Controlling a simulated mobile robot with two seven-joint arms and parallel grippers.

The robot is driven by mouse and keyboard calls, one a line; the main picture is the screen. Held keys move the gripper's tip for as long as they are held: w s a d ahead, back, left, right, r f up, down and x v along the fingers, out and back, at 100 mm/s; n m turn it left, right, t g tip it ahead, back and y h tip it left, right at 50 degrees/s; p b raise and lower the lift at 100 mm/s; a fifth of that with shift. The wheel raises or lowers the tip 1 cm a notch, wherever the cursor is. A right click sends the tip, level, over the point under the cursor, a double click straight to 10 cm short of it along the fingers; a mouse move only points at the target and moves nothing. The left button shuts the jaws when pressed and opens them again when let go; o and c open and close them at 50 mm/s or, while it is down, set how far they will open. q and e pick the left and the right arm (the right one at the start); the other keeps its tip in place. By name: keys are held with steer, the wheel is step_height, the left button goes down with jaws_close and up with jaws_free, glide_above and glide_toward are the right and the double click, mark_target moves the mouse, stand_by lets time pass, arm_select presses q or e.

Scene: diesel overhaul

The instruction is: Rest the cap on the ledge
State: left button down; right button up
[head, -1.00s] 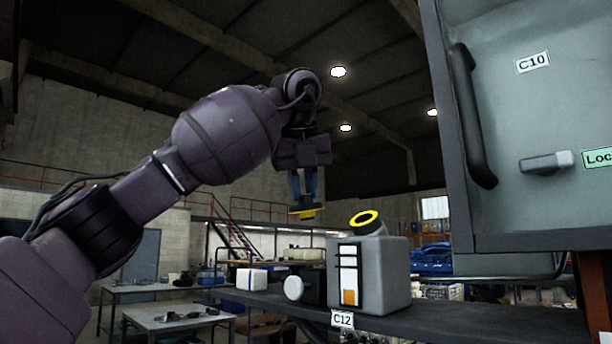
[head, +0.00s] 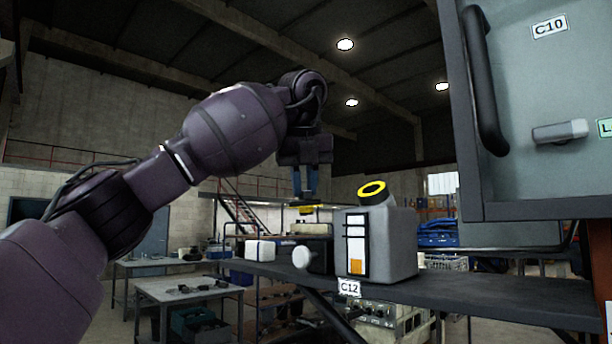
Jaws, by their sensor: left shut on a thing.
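A yellow cap (head: 306,208) hangs in my left gripper (head: 306,195), which points down with its fingers shut on the cap. The cap is held in the air above the ledge (head: 470,287), left of a grey canister (head: 394,243). The canister stands on the ledge and has a tilted neck with a yellow ring (head: 372,192) around a dark opening. The ledge is a dark shelf with a C12 label (head: 349,288) on its front edge. My right gripper is not in view.
A white round-ended object (head: 302,258), a dark box (head: 319,252) and a small white box (head: 261,250) stand left of the canister. A grey cabinet (head: 545,90) labelled C10 overhangs the right. The ledge right of the canister is clear.

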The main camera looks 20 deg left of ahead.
arm_select(q)
steer(key=shift+g, duration=0.6)
steer(key=shift+w+a+f, duration=0.4)
steer(key=shift+f, duration=0.3)
steer(key=shift+w+a+f, duration=0.4)
steer(key=shift+w+f, duration=0.05)
steer(key=shift+f, duration=0.25)
steer(key=shift+w+a+f, duration=0.4)
steer(key=shift+f, duration=0.3)
steer(key=shift+f, duration=0.25)
steer(key=shift+f+b, duration=1.9)
steer(key=shift+f, duration=0.4)
steer(key=c, duration=1)
jaws_free()
